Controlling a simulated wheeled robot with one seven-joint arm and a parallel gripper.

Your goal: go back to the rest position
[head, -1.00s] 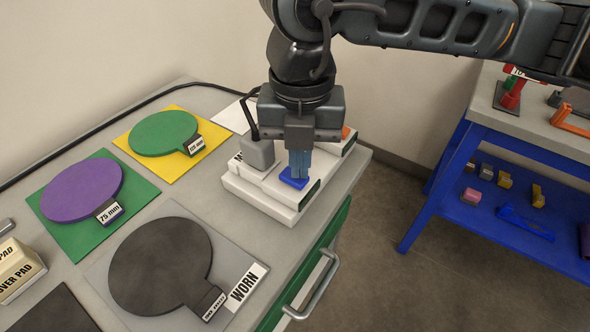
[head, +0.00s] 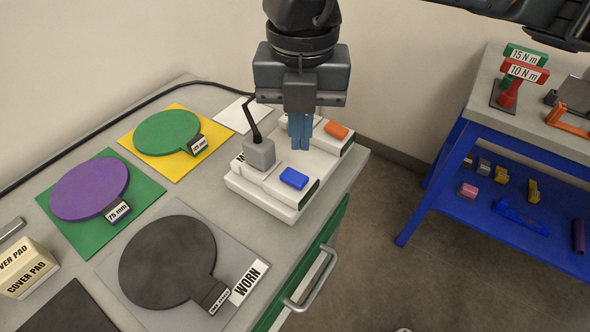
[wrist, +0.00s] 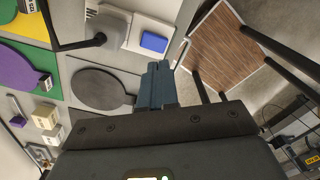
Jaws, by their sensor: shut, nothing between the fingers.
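My gripper (head: 300,133) shows in the head view above the white block unit on the cart top. Its blue fingers are together with nothing between them. The fingers also show in the wrist view (wrist: 157,84). A blue pad (head: 294,178) lies on the near white block (head: 262,198), in front of the fingers and apart from them. An orange pad (head: 336,130) lies on the far white block. A grey block with a black lever (head: 260,154) stands at the left end of the white unit.
On the grey cart top lie a green disc (head: 167,132), a purple disc (head: 90,188) and a dark disc (head: 167,262) by a WORN label. Cover pad boxes (head: 24,268) stand at left. A blue-framed bench (head: 447,165) stands right, with floor between.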

